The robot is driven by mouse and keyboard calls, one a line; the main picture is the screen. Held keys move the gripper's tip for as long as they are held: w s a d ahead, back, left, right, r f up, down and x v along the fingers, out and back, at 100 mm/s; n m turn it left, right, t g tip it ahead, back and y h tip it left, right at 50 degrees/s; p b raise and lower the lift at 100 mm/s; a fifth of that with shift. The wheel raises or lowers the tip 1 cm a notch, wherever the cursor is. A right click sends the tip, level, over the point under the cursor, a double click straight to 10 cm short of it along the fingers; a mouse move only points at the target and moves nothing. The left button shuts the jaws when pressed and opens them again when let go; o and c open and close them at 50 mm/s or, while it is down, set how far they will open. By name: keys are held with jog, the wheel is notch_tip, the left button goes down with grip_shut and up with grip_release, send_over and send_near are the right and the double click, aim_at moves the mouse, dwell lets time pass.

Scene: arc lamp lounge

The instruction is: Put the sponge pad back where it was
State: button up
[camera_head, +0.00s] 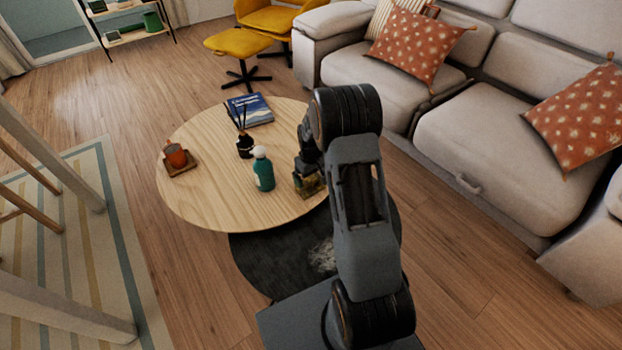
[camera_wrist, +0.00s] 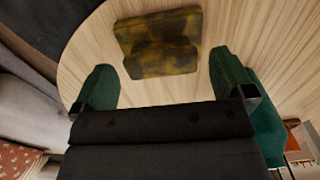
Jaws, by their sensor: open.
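A mottled olive-brown block (camera_head: 312,186), which looks like the sponge pad, lies on the round wooden table (camera_head: 210,205) near its right front edge. In the wrist view the block (camera_wrist: 158,42) sits ahead of and between my two green-padded fingers. My gripper (camera_wrist: 160,60) is open, with the fingers on either side and clear space between them and the block. In the head view my gripper (camera_head: 309,164) is over the table's right side, partly hidden by my arm. No marked spot for the pad shows.
A teal bottle (camera_head: 264,174) stands just left of the block. A black reed diffuser (camera_head: 244,147), an amber candle (camera_head: 175,155) on a wooden coaster and a blue book (camera_head: 250,108) are on the table. A low dark round surface (camera_head: 262,262) lies below; the sofa (camera_head: 490,150) is right.

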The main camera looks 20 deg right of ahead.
aim_at(311, 179)
notch_tip(311, 179, up, 10)
jog(key=f+p, duration=0.1)
jog(key=p, duration=0.1)
jog(key=s+a+r+m+t, duration=0.1)
jog(key=s+a+r, duration=0.2)
jog(key=s+r, duration=0.25)
jog(key=s+a+r+t, duration=0.1)
jog(key=s+a+r, duration=0.3)
jog(key=r, duration=0.3)
jog(key=s+a+r+m, duration=0.1)
jog(key=s+a+r, duration=0.1)
jog(key=s, duration=0.9)
jog(key=shift+s+a+r+t, duration=0.35)
jog(key=shift+a+t, duration=0.05)
jog(key=shift+a, duration=0.3)
jog(key=shift+r+p, duration=0.1)
jog(key=shift+p, duration=0.2)
